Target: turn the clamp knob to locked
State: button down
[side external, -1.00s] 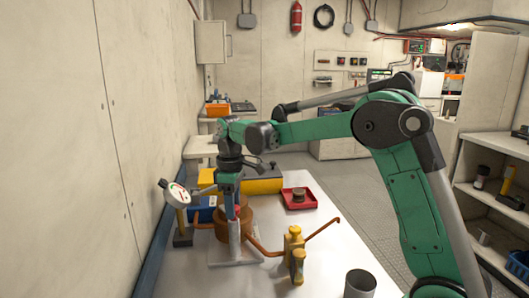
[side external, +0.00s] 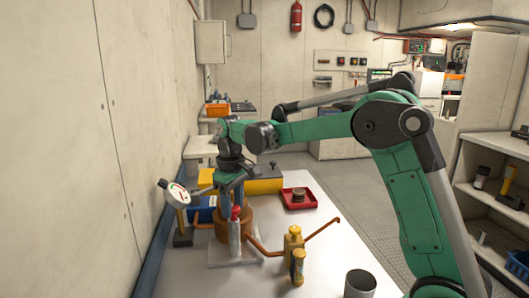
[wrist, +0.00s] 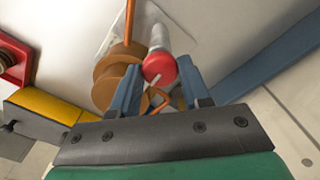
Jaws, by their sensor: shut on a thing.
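The clamp knob is a red round knob (side external: 236,212) on top of an upright grey metal post (side external: 235,240). In the wrist view the red knob (wrist: 158,67) sits between the tips of the two blue fingers, with a pale bar sticking out beside it. My gripper (side external: 233,207) points down from above and is shut on the knob; it also shows in the wrist view (wrist: 158,80). The post stands on a pale base plate (side external: 234,257). An orange-brown round body (side external: 249,222) is right behind the post. Any lock marking is not visible.
A dial gauge (side external: 174,193) on a stand is left of the post. A yellow box (side external: 258,185) and a red tray (side external: 299,203) lie behind. A copper pipe (side external: 315,237), brass fittings (side external: 293,250) and a grey cup (side external: 360,285) are to the right. The wall is close on the left.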

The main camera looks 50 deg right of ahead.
aim_at(233, 208)
jog(key=shift+c, duration=2.1)
grip_release()
jog(key=shift+r, duration=0.1)
jog(key=shift+r, duration=2.75)
jog(key=shift+s+a, duration=0.1)
jog(key=s+a+f+t, duration=0.2)
jog(key=s+a+t, duration=0.1)
jog(key=s, duration=0.3)
jog(key=s+a+f+m+t, duration=0.1)
jog(key=s+a+f+t, duration=0.1)
jog(key=s+a+t, duration=0.2)
jog(key=s, duration=0.2)
jog(key=shift+s+f, duration=0.15)
jog(key=shift+s, duration=0.15)
